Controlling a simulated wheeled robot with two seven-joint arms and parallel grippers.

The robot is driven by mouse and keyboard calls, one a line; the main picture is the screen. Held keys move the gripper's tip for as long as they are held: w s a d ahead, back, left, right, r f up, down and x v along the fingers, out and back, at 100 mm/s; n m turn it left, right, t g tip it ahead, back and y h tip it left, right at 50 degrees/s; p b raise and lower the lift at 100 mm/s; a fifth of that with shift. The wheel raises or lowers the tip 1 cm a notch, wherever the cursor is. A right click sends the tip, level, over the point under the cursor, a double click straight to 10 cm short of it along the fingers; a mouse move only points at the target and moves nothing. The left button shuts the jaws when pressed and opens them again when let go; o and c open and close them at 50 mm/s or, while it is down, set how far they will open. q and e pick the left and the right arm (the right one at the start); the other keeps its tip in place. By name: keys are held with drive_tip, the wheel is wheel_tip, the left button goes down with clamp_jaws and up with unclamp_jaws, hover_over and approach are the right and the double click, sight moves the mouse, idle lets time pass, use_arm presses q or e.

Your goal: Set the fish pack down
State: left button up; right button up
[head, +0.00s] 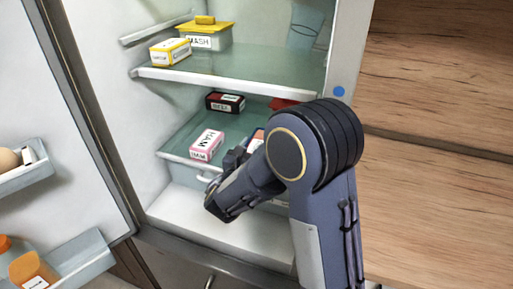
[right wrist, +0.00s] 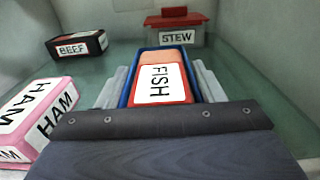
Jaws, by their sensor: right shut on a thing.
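The fish pack (right wrist: 163,83) is an orange and blue box with a white FISH label. In the right wrist view it lies between the two grey fingers of my right gripper (right wrist: 160,90), which is shut on it. In the head view the right gripper (head: 238,160) reaches into the open fridge at the lower glass shelf (head: 185,136). The arm hides most of the pack (head: 256,140) there. The pack is at or just above the shelf; I cannot tell whether it touches the glass. My left gripper is not in view.
A pink ham pack (head: 207,145) sits left of the gripper. A dark beef pack (head: 226,102) lies farther back, and a red-lidded stew container (right wrist: 176,30) stands behind the fish pack. The upper shelf (head: 250,66) is above; the open door (head: 70,110) is left.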

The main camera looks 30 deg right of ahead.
drive_tip(key=shift+r, duration=0.1)
drive_tip(key=o, duration=1.4)
drive_tip(key=shift+c, duration=0.2)
drive_tip(key=shift+a+r, duration=0.1)
drive_tip(key=b+v, duration=0.1)
drive_tip(key=v, duration=1.1)
drive_tip(key=shift+s, duration=0.1)
